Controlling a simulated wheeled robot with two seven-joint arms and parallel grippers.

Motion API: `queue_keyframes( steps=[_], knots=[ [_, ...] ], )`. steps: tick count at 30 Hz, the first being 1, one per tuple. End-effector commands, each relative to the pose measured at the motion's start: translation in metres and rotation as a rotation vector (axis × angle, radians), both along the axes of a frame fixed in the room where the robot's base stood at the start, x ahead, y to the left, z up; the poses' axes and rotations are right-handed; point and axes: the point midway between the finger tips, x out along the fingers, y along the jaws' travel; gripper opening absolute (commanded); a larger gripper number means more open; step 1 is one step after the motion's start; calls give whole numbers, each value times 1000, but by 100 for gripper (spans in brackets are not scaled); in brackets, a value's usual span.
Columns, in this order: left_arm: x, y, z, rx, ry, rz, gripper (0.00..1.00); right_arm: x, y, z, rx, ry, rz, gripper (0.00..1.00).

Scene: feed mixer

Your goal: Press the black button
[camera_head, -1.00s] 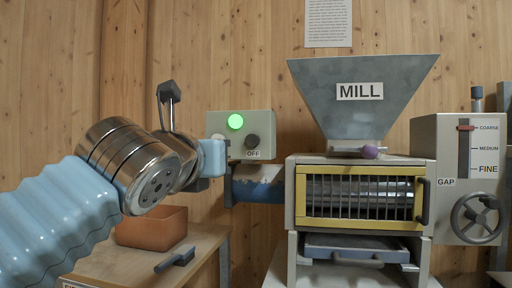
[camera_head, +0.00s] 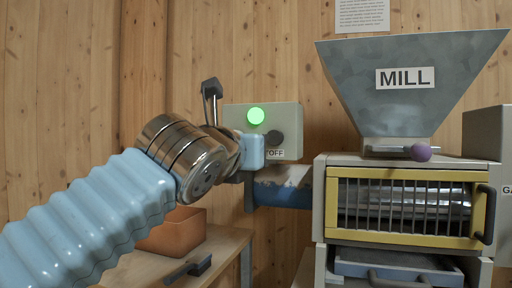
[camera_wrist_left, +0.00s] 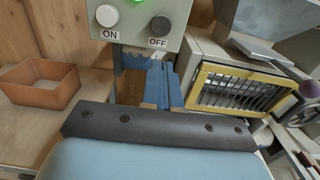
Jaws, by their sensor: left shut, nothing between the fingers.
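The black button (camera_head: 274,138), labelled OFF, is on the right of a grey control box (camera_head: 290,117) on the wall. In the left wrist view the black button (camera_wrist_left: 160,26) shows fully, with a white ON button (camera_wrist_left: 107,15) to its left. My left gripper (camera_wrist_left: 162,68) is shut and empty, its blue fingers side by side below the black button in that picture. In the head view my left gripper (camera_head: 250,151) overlaps the box's lower left and hides the ON button. I cannot tell the gap to the box. My right gripper is not in view.
A green lamp (camera_head: 256,116) glows on the box. The mill (camera_head: 408,95), with a yellow-framed grille (camera_head: 332,208), stands to the right. An orange bin (camera_head: 182,232) and a dark-handled tool (camera_head: 187,269) are on the bench (camera_head: 225,250) below my left arm.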

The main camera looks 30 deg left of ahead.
Motion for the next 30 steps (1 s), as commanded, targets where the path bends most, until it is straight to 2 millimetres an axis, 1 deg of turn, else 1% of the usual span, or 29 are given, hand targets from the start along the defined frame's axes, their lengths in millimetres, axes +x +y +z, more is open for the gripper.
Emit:
queue_keyframes(
  steps=[1,9,15,18,21,30],
  knots=[
    [10,3,0,-1,5,2,0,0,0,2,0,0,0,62],
    [67,17,0,-2,5,2,0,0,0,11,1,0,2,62],
    [99,26,0,-4,3,2,0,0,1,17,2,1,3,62],
    [108,27,0,-2,1,1,0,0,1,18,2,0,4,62],
    [113,28,0,-1,1,0,0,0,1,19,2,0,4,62],
    [115,28,0,-1,1,0,0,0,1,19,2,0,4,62]
  ],
)
